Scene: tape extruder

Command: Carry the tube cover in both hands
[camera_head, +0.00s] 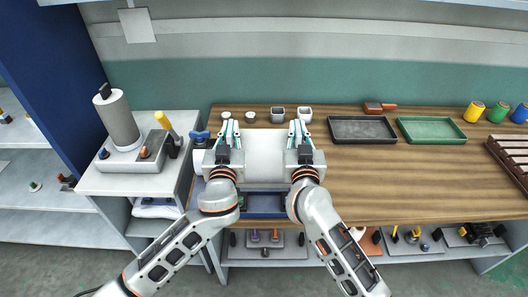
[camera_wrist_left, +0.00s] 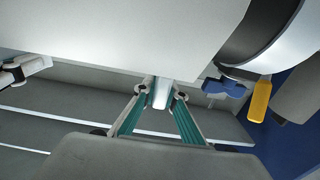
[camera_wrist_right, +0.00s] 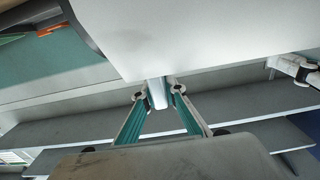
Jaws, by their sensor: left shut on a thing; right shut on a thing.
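The tube cover (camera_head: 265,155) is a pale grey-white piece held between my two grippers above the front of the wooden bench in the head view. It fills the top of the left wrist view (camera_wrist_left: 120,35) and of the right wrist view (camera_wrist_right: 200,35). My left gripper (camera_head: 231,140) is shut on a pale tab at the cover's edge, and the tab shows between its fingers in the left wrist view (camera_wrist_left: 161,92). My right gripper (camera_head: 299,140) is shut on a matching tab on the cover's other side. The cover's underside is partly hidden.
Small cups (camera_head: 278,114) stand behind the cover on the bench. A black tray (camera_head: 362,141) and a green tray (camera_head: 431,142) lie to the right. A side stand at left holds a grey cylinder machine (camera_head: 119,122) with a yellow handle. Bare bench (camera_head: 380,185) lies right of the cover.

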